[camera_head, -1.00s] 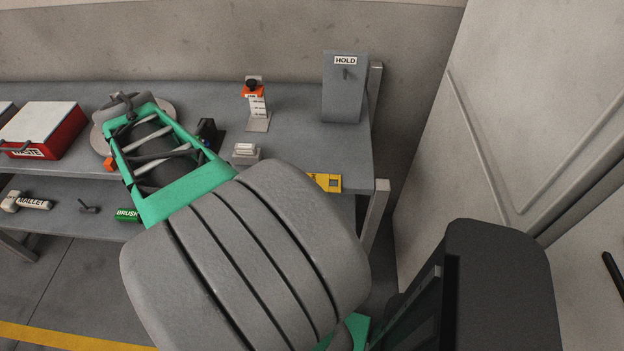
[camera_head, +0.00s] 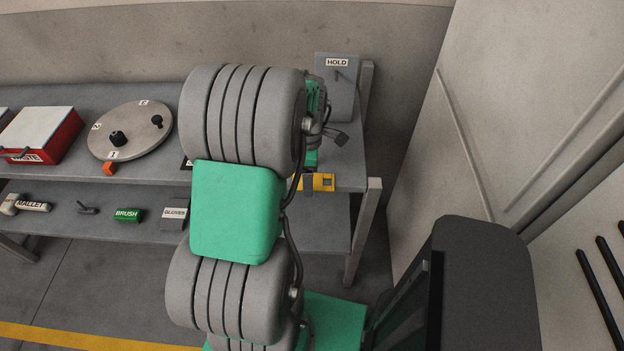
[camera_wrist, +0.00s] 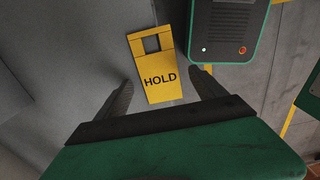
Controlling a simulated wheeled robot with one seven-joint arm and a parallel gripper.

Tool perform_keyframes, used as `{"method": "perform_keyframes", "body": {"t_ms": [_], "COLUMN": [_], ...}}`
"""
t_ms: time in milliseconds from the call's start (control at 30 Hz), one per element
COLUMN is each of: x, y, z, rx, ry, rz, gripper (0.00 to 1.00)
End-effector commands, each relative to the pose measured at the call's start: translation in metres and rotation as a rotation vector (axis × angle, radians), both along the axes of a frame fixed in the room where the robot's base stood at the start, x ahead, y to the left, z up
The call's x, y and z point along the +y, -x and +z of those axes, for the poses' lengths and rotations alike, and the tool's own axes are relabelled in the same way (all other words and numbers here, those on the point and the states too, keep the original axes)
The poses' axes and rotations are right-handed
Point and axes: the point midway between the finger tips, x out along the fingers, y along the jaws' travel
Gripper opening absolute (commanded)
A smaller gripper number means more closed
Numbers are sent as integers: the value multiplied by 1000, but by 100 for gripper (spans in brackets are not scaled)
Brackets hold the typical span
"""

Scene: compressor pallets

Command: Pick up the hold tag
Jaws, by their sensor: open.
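The hold tag is a flat yellow plate (camera_wrist: 150,62) with black HOLD lettering and a square cutout near one end. In the wrist view it lies between the two dark fingers of my gripper (camera_wrist: 164,90), which are spread with a gap on each side. In the head view the yellow tag (camera_head: 325,181) shows at the front edge of the bench top, partly covered by a dark part. My gripper is mostly hidden behind my arm there. I cannot tell the height of the fingers over the tag.
A grey stand (camera_head: 334,92) with a HOLD label and peg stands at the bench's back right. A round disc (camera_head: 130,132) and a red waste box (camera_head: 48,137) are at left. The lower shelf holds a mallet (camera_head: 28,204), brush (camera_head: 129,215) and gloves box (camera_head: 174,215).

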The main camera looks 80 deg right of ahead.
Motion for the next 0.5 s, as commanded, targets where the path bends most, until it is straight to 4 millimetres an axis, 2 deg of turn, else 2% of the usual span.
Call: {"method": "perform_keyframes", "body": {"t_ms": [467, 500], "x": [0, 0], "y": [0, 0], "z": [-6, -6], "rx": [0, 0], "ry": [2, 2], "rz": [0, 0], "gripper": [80, 78]}}
